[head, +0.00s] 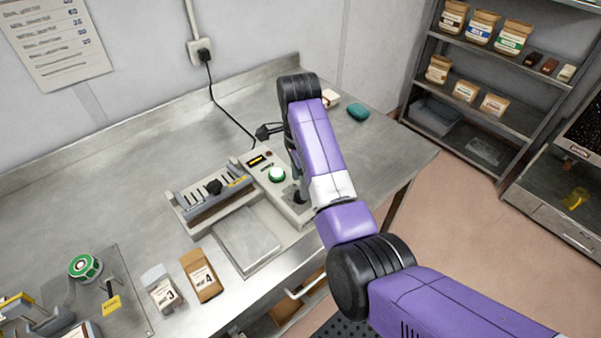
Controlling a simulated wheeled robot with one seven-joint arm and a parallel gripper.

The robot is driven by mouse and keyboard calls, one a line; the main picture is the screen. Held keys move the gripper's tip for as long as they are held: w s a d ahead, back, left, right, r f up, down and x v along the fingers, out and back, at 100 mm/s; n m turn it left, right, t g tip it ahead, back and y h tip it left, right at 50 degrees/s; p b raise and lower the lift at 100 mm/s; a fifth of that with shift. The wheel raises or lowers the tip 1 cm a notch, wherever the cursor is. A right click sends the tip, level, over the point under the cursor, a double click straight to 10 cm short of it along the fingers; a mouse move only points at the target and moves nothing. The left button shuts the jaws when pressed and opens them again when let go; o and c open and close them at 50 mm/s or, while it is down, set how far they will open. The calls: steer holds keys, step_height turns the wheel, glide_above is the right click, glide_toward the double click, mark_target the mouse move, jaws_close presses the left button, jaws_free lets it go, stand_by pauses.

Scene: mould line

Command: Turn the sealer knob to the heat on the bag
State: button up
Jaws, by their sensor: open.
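The sealer (210,198) stands on the steel bench, with a control box (262,162) at its right end. The box carries a small lit display and a round green button (277,175). A dark knob (299,198) shows at the box's right part, close beside my forearm; its pointer and marks are too small to read. My gripper (295,178) points down over this part of the box, mostly hidden behind my purple arm. It is open; I cannot tell whether it touches the knob. A brown bag (201,275) and a pale bag (162,289) lie in front, their labels bearing figures too small to read surely.
A flat metal plate (247,243) lies before the sealer. A tape reel device (85,267) is at lower left. A teal item (358,111) and a small pale block (330,97) lie behind my arm. A shelf rack (480,95) stands at right. The bench's back left is clear.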

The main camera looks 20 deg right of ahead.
steer(key=shift+a+r, duration=0.15)
steer(key=shift+r, duration=0.8)
steer(key=shift+w+r, duration=0.25)
steer(key=shift+r, duration=0.55)
steer(key=shift+s+r, duration=0.1)
steer(key=shift+r, duration=0.25)
